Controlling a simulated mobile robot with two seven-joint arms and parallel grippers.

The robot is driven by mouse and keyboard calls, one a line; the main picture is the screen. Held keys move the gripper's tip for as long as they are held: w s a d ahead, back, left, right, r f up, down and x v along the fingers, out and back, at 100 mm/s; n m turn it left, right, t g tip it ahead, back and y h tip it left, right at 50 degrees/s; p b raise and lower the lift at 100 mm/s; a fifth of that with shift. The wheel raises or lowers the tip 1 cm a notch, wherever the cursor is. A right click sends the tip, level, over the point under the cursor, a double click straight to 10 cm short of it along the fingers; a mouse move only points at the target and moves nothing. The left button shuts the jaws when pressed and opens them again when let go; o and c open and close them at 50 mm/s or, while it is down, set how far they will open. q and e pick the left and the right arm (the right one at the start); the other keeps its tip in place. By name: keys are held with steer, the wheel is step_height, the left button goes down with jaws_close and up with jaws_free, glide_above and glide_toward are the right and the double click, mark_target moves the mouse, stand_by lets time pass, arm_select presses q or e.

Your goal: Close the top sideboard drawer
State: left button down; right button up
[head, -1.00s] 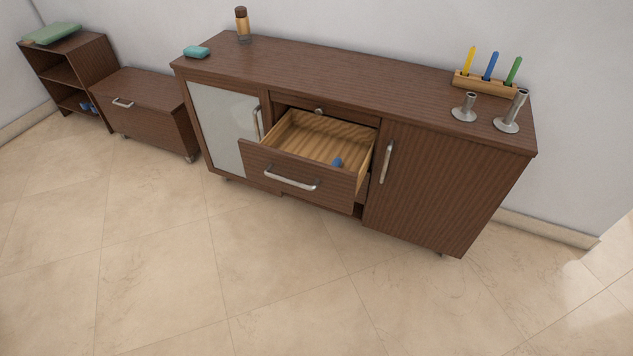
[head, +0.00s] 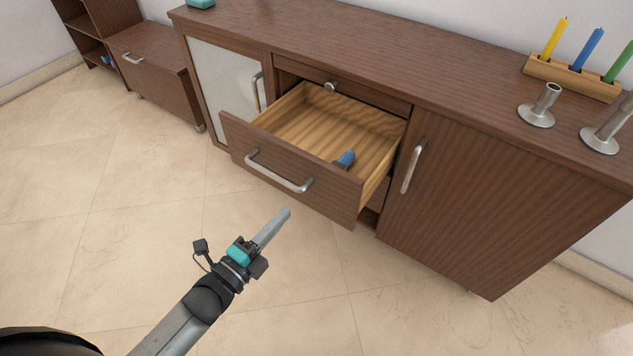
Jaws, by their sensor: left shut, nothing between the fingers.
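The brown sideboard (head: 480,190) stands against the wall. The open drawer's front has a silver bar handle (head: 278,172). A small blue object (head: 345,159) lies inside the drawer near its front. My left gripper (head: 284,215) is shut and empty, in front of and below the drawer front, apart from it. My right gripper is not in view.
Left of the drawer is a glass door (head: 220,85) with a handle; right is a wooden door with a handle (head: 413,166). Candles in a holder (head: 573,77) and metal candlesticks (head: 537,106) stand on top. A low cabinet (head: 150,70) is at left. The tiled floor in front is clear.

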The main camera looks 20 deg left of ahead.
arm_select(q)
steer(key=b, duration=0.3)
glide_toward(325, 169)
steer(key=x, duration=0.4)
steer(key=shift+w+d+f, duration=0.1)
steer(key=shift+w+d, duration=0.05)
steer(key=shift+w, duration=0.15)
steer(key=shift+b+x, duration=0.5)
steer(key=shift+x, duration=0.55)
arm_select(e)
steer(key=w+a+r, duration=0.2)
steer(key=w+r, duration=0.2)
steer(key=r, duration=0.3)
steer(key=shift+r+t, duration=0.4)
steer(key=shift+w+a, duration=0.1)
arm_select(q)
steer(key=shift+w, duration=0.2)
